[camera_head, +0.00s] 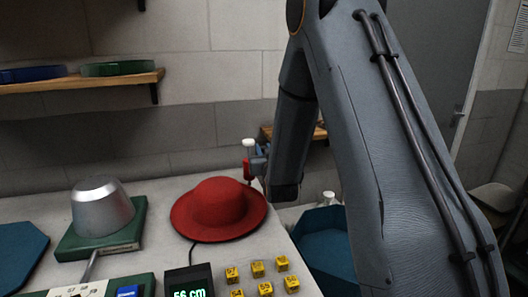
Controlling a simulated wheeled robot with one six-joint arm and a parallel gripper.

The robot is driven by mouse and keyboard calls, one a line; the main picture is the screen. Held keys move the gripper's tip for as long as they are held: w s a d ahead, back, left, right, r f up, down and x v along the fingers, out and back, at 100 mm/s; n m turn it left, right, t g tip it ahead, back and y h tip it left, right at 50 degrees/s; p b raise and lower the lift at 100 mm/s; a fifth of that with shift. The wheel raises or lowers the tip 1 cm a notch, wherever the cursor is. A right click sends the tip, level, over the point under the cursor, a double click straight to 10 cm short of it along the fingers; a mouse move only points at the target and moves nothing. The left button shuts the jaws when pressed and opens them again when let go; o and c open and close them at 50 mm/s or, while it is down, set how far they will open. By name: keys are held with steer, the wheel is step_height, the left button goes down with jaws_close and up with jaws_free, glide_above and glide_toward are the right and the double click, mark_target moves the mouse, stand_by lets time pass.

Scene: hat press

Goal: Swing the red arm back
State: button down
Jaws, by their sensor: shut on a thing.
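A small upright red piece with a white top, seemingly the red arm (247,167), stands at the back edge of the table behind the red hat. My gripper (257,163) is at its right side and is shut on it. The fingertips are small and partly hidden, so the exact grip is hard to see. The wide-brimmed red hat (218,207) lies on the table just in front, its brim close below the gripper. My arm comes down from the upper right and hides what is behind it.
A silver dome (101,205) on a green base stands left of the hat. A display reading 56 cm (188,281) and several yellow cubes (258,269) lie in front. A blue bin (322,240) is right of the table. A shelf (85,82) hangs at upper left.

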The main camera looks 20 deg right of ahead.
steer(key=shift+w+a+m+g+h+b, duration=0.1)
steer(key=shift+w+m+g+h+b, duration=0.35)
steer(key=shift+m+h, duration=0.7)
steer(key=shift+w+m+g+h+b, duration=0.35)
steer(key=shift+w+m+g+h, duration=0.3)
steer(key=shift+h, duration=0.95)
steer(key=shift+w+a+m+g+h+b, duration=0.1)
steer(key=shift+w+m+g+h+b, duration=0.25)
steer(key=shift+m+h, duration=0.85)
steer(key=shift+d+h, duration=0.1)
steer(key=shift+h, duration=0.15)
steer(key=c, duration=1.5)
jaws_free()
steer(key=shift+c, duration=0.2)
steer(key=shift+b+v, duration=0.75)
steer(key=shift+v, duration=3.25)
steer(key=shift+r, duration=0.1)
